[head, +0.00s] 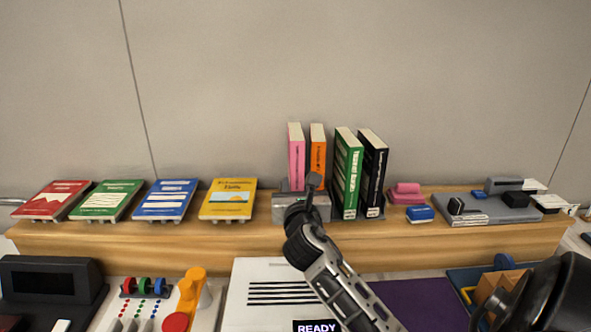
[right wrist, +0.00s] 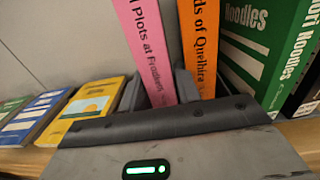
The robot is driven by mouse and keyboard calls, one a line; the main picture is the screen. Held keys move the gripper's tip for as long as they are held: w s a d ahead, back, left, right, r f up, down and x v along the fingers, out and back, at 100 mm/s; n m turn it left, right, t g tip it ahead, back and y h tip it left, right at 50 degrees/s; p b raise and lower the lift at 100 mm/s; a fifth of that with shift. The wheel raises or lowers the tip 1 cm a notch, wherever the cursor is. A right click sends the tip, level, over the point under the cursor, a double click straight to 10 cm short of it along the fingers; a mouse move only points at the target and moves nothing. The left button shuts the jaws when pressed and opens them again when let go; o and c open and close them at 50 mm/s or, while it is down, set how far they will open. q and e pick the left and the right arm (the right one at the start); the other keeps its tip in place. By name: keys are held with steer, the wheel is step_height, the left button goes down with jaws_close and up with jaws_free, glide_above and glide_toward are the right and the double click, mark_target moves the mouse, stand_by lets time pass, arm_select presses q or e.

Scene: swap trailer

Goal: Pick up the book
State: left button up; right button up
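A narrow pink book (head: 296,150) stands upright on the wooden shelf, just left of an orange book (head: 318,150). My right gripper (head: 299,188) is at the lower part of the pink spine, its fingers on either side. In the right wrist view the pink book (right wrist: 148,45) runs down between the fingers (right wrist: 160,90), which look flush against both sides. The right finger lies between the pink book and the orange book (right wrist: 202,40). The book's lower end is hidden by my gripper. My left gripper is not in view.
Green (head: 347,175) and black (head: 373,175) books stand to the right. Red, green, blue and yellow (head: 228,198) books lie tilted on the left. Pink and blue blocks and a grey tray (head: 470,211) are farther right. A wall rises behind the shelf (head: 150,240).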

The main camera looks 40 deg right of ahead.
steer(key=shift+x, duration=1.5)
jaws_close()
steer(key=shift+r, duration=0.1)
